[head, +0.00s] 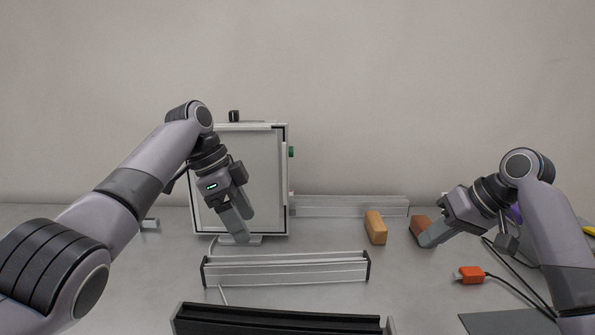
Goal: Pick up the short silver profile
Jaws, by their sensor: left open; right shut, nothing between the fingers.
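A silver profile (285,271) with dark end caps lies crosswise on the table in front of the upright panel. A second silver profile (350,206) lies further back; the panel may hide part of its left side. I cannot tell for sure which one is the short one. My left gripper (239,236) is open and empty, pointing down in front of the panel, behind and above the nearer profile in the picture. My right gripper (428,241) is shut and empty, beside a brown block (420,225), well right of both profiles.
The framed light panel (262,170) stands behind my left gripper. A black profile (280,322) lies at the front edge. A tan block (375,228) stands right of centre. An orange connector (469,275) with a dark cable and a dark mat (505,322) lie at right.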

